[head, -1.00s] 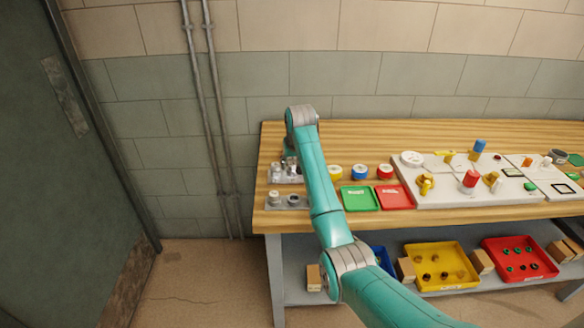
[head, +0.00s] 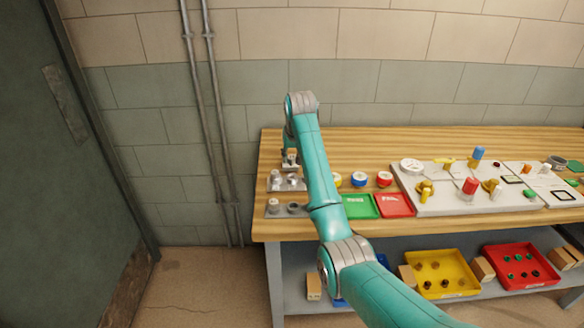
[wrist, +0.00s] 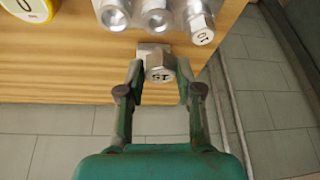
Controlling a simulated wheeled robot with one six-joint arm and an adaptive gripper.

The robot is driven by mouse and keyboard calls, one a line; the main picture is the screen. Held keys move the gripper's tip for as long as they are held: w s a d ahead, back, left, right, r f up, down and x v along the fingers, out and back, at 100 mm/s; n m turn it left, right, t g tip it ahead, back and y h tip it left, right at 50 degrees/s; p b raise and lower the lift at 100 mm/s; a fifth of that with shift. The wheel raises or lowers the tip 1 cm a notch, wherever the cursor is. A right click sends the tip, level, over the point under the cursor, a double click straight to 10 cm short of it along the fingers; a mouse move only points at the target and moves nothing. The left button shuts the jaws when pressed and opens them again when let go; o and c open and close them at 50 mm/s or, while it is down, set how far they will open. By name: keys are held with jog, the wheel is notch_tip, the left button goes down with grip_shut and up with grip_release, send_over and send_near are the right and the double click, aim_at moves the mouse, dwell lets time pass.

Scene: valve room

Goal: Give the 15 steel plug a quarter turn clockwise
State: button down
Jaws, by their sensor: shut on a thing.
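The steel plug marked 15 (wrist: 160,68) is a hex-headed piece between my fingertips in the wrist view; its number shows upside down. My gripper (wrist: 158,82) is shut on it. In the head view my gripper (head: 291,158) is at the left end of the bench, just behind the rear steel plate (head: 300,187). The plug is too small to make out clearly there. In the wrist view the plug shows below a row of steel fittings, against bare wood; I cannot tell how high it is. A plug marked 10 (wrist: 202,33) is at the upper right.
A pale board (head: 450,198) with fittings is farther right. Pipes (head: 215,120) run up the wall at left.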

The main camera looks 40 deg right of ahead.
aim_at(293, 164)
notch_tip(293, 164, up, 4)
jog(key=shift+f, duration=0.45)
jog(key=shift+f, duration=2.05)
jog(key=n+y, duration=0.1)
jog(key=n, duration=0.3)
jog(key=shift+y, duration=0.3)
jog(key=n+y, duration=0.2)
jog(key=n, duration=0.3)
jog(key=shift+d+f, duration=0.25)
jog(key=shift+f, duration=1.05)
jog(key=shift+f, duration=1.1)
dwell(1.7)
